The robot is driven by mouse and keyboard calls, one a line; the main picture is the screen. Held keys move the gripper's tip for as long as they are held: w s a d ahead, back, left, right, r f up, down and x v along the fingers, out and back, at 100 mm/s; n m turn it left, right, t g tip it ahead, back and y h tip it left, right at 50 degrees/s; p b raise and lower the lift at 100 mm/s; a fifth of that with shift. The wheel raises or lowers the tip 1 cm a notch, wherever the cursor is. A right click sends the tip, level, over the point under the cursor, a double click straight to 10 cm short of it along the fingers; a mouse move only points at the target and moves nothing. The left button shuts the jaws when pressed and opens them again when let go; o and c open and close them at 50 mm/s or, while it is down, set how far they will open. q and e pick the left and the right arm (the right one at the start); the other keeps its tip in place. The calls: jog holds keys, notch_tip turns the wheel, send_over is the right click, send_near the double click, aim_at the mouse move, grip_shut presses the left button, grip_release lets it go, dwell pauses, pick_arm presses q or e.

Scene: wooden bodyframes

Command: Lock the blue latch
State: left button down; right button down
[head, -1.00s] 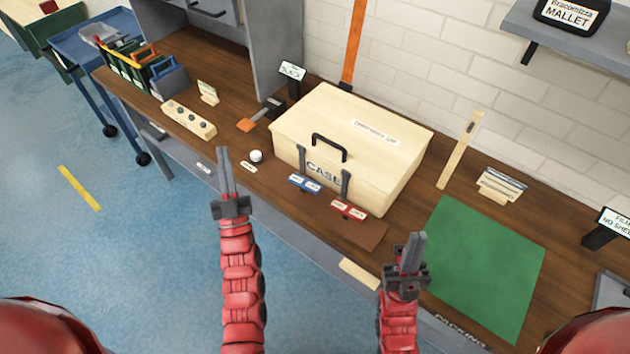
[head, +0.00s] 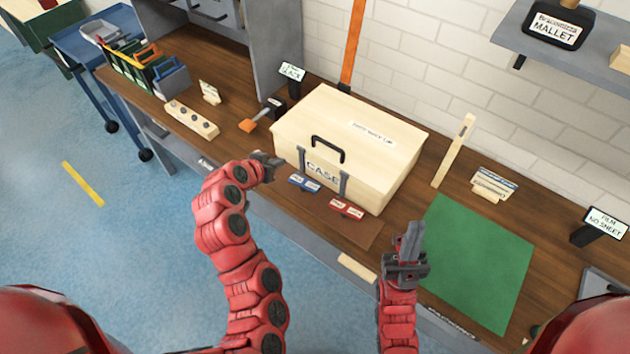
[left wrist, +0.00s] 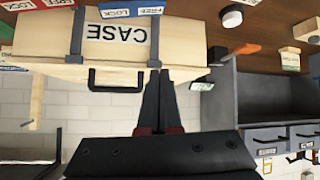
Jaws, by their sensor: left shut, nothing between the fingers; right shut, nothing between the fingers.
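The blue latch plate (head: 304,183), marked FREE and LOCK, lies at the front foot of the wooden case (head: 395,165); it also shows at the top of the left wrist view (left wrist: 118,12). A grey upright bar (head: 301,160) stands by the blue plate, against the case front; the latch's setting cannot be told. A red plate (head: 346,208) lies to its right by a second grey bar (head: 344,185). My left gripper (head: 277,162) is shut and empty, just left of the case front. My right gripper (head: 412,238) is shut and empty, near the green mat.
The case lid is down, with a black handle (head: 328,146) on the front. A green mat (head: 475,260) lies clear on the right.

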pick_arm(q)
jog(key=s+d+r+m+g+h, duration=0.1)
jog(key=s+d+m+g+h, duration=0.1)
jog(key=s, duration=0.3)
jog(key=shift+d+r+g+p, duration=0.35)
jog(key=shift+d+g, duration=0.25)
jog(key=shift+d, duration=0.3)
jog(key=b, duration=0.8)
send_over(315, 191)
jog(key=f, duration=0.6)
jog(key=shift+w+a+f, duration=0.25)
jog(key=shift+a+f, duration=0.05)
jog(key=shift+a, duration=0.05)
jog(key=f, duration=0.1)
jog(key=f+p, duration=0.2)
jog(key=shift+s+d+f, duration=0.15)
jog(key=shift+s+d, duration=0.1)
jog(key=shift+d, duration=0.05)
jog(key=shift+f, duration=0.45)
jog(key=shift+d, duration=0.1)
